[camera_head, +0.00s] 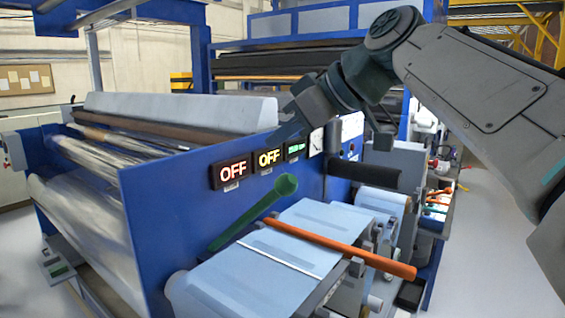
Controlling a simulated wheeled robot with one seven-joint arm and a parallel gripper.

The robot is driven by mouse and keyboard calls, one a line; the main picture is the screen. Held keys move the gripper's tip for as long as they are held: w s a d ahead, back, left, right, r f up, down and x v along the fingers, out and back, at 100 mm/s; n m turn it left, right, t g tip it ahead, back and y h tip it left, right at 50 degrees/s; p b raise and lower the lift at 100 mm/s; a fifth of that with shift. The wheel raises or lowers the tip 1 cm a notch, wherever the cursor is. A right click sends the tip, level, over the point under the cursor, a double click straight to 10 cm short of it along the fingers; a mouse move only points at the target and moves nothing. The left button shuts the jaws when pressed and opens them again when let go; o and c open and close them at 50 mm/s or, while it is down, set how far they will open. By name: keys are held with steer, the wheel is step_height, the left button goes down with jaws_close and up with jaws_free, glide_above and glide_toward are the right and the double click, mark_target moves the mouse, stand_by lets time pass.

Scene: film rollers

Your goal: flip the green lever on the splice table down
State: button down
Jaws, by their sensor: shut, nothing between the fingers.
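The green lever (252,214) is on the near side of the blue machine, beside the splice table (250,262) with its pale blue sheet. It slants up to the right from its low left end to a round knob (287,184). My gripper (284,132) comes in from the upper right and points down to the left. It is shut and empty, above the lever's knob in the picture and apart from it. How far it is from the machine in depth, I cannot tell.
An orange bar (340,246) lies across the splice table, right of the green lever. Two lit OFF signs (233,173) and a dial (316,142) are on the blue side panel (150,220). A dark roller (365,174) juts out at right. Grey floor (500,235) is open at far right.

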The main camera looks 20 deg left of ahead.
mark_target(280, 176)
steer(key=f, duration=0.1)
steer(key=f+p, duration=0.1)
steer(key=f, duration=0.1)
steer(key=a+f, duration=0.1)
steer(key=shift+w+f, duration=0.25)
steer(key=shift+w, duration=0.05)
steer(key=shift+d+f, duration=0.15)
steer(key=shift+f, duration=0.15)
steer(key=shift+d, duration=0.15)
